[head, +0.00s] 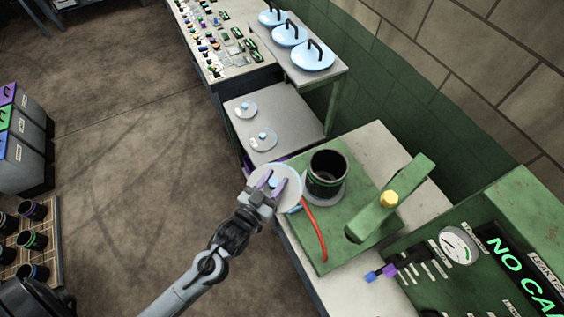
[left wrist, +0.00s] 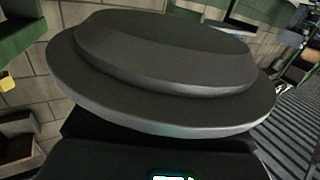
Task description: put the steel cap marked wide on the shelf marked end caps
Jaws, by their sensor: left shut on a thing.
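My left gripper (head: 273,181), with purple fingertips, is shut on the blue knob of a round steel cap (head: 292,192). The cap is beside the green test stand's left edge, left of the black sleeve. In the left wrist view the cap (left wrist: 165,75) shows as a large grey stepped disc; no marking can be read on it. My right gripper is not in view.
A black sleeve (head: 326,174) stands on the green stand (head: 345,165), near a red lever (head: 314,232) and a green arm with a yellow knob (head: 389,199). Three blue lids (head: 312,59) lie on the upper level behind the shelf. The shelf's right part is clear.

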